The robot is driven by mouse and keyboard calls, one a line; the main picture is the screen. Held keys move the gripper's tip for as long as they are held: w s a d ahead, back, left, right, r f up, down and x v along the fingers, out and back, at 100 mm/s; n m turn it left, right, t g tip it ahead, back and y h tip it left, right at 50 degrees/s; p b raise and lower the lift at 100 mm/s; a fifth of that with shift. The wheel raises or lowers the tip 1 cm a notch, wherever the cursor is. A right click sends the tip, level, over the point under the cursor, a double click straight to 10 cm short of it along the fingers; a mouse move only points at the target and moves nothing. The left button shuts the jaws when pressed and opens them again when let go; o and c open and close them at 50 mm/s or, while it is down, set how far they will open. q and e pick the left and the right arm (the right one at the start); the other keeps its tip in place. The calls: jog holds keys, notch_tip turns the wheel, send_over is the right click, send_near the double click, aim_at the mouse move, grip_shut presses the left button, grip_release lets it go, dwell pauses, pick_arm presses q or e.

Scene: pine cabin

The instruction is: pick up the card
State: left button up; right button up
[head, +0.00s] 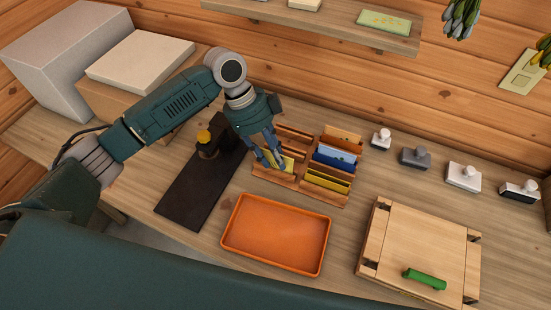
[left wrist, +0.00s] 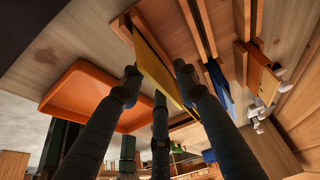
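My left gripper (head: 269,158) is over the wooden card rack (head: 262,172), fingers pointing down into its left front slot. A yellow card (head: 287,163) stands in that slot, among the fingers. In the left wrist view the yellow card (left wrist: 155,58) shows between the fingertips (left wrist: 157,72), which stand apart on either side of it. Whether any finger touches it I cannot tell. Other slots hold a blue card (head: 335,156), more yellow cards (head: 325,182) and an orange-brown card (head: 343,136). My right gripper is not in view.
An orange tray (head: 276,235) lies in front of the rack. A dark mat (head: 190,195) with a black, yellow-topped device (head: 208,143) is to the left. A wooden box with a green handle (head: 425,278) and several stamps (head: 415,157) are to the right. A shelf (head: 330,28) hangs above.

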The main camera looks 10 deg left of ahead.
pick_arm(q)
jog(key=shift+s+d+f, duration=0.1)
jog(key=shift+d+f, duration=0.1)
jog(key=shift+f, duration=0.45)
grip_shut()
jog(key=shift+r, duration=0.2)
